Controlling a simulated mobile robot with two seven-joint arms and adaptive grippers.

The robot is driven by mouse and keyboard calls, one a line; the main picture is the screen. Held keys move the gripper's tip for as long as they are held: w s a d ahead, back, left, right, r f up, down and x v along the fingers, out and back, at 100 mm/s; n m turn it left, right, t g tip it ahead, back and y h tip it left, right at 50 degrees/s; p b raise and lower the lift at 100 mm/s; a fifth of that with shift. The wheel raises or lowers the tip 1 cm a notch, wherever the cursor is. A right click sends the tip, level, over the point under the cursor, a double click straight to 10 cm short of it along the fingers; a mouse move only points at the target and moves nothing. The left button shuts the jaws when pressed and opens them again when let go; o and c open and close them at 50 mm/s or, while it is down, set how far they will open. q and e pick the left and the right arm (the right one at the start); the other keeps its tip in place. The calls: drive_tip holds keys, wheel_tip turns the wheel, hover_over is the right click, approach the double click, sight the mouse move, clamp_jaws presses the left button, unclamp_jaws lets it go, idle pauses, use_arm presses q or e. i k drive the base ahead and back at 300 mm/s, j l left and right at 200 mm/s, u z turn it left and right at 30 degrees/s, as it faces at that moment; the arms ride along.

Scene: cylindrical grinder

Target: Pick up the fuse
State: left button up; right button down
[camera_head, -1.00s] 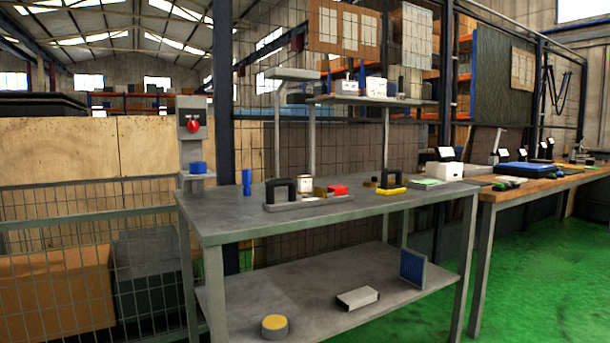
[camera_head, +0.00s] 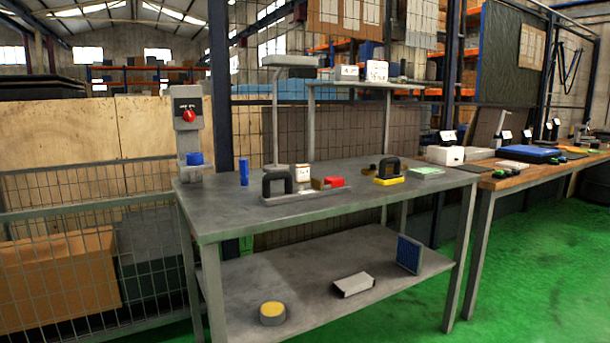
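I cannot make out for certain which thing is the fuse; the parts are small at this distance. A small upright blue cylinder (camera_head: 244,171) stands near the back left of the grey metal workbench (camera_head: 225,209). A grey base plate (camera_head: 310,196) on the bench carries a black arched part (camera_head: 277,180), a white block (camera_head: 303,173) and a red part (camera_head: 334,181). A yellow-based black part (camera_head: 389,180) sits to their right. Neither of my grippers shows in the view.
A post with a red button (camera_head: 188,115) and blue ring stands at the bench's left end. The lower shelf holds a yellow-topped disc (camera_head: 272,313), a white box (camera_head: 353,284) and a blue panel (camera_head: 410,253). A wooden-topped table (camera_head: 492,181) adjoins at right. Green floor lies open in front.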

sight(302, 170)
drive_tip(key=i+l, duration=0.15)
drive_tip(key=l, duration=0.2)
drive_tip(key=i+l+u, duration=0.1)
drive_tip(key=l, duration=0.25)
drive_tip(key=i+l, duration=0.2)
drive_tip(key=l, duration=0.15)
drive_tip(key=i+l+u, duration=0.1)
drive_tip(key=l, duration=0.25)
drive_tip(key=i+l, duration=0.15)
drive_tip(key=l, duration=0.2)
drive_tip(key=i+l, duration=0.15)
drive_tip(key=l, duration=0.2)
drive_tip(key=u, duration=0.05)
